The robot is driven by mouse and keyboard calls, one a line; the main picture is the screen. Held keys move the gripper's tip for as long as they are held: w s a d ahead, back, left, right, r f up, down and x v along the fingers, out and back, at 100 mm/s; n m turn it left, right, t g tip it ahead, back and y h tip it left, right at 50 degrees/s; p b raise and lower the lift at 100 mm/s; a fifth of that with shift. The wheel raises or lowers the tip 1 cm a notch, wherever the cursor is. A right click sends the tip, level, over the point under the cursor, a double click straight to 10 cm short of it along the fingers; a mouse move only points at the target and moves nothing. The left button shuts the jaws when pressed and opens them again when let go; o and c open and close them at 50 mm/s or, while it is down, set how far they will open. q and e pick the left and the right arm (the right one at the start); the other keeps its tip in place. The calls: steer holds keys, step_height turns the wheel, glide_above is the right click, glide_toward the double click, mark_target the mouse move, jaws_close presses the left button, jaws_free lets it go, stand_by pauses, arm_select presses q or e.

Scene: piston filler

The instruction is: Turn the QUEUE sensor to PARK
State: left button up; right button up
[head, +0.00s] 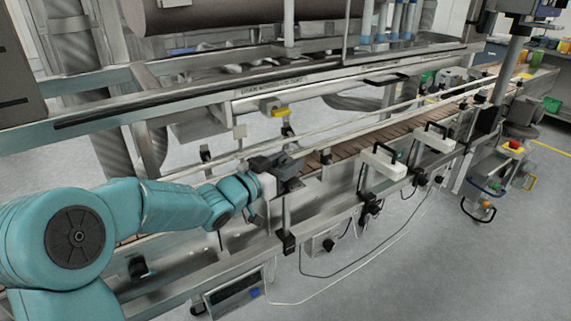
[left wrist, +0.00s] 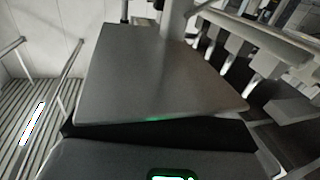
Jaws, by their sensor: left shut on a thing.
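My left gripper (head: 284,172), dark grey, reaches in from the left to the near side of the conveyor. It is shut at the top of an upright post on the near rail. The sensor in its jaws is mostly hidden by the gripper in the head view, and I cannot read a QUEUE or PARK label. In the left wrist view a large grey block fills the middle, with a small green glow at its lower edge. A green-lit outline (left wrist: 172,176) shows below it. My right gripper is not in view.
Two white boxes with black handles, one nearer (head: 384,161) and one farther (head: 434,138), stand along the near rail to the right. The brown conveyor belt (head: 350,146) runs behind them. Cables hang below the rail. A control box (head: 235,291) sits low in front.

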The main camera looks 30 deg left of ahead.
arm_select(q)
steer(key=shift+r, duration=0.1)
steer(key=o, duration=1)
steer(key=shift+c, duration=0.2)
steer(key=s+a, duration=0.2)
steer(key=s, duration=1.4)
steer(key=shift+a, duration=0.15)
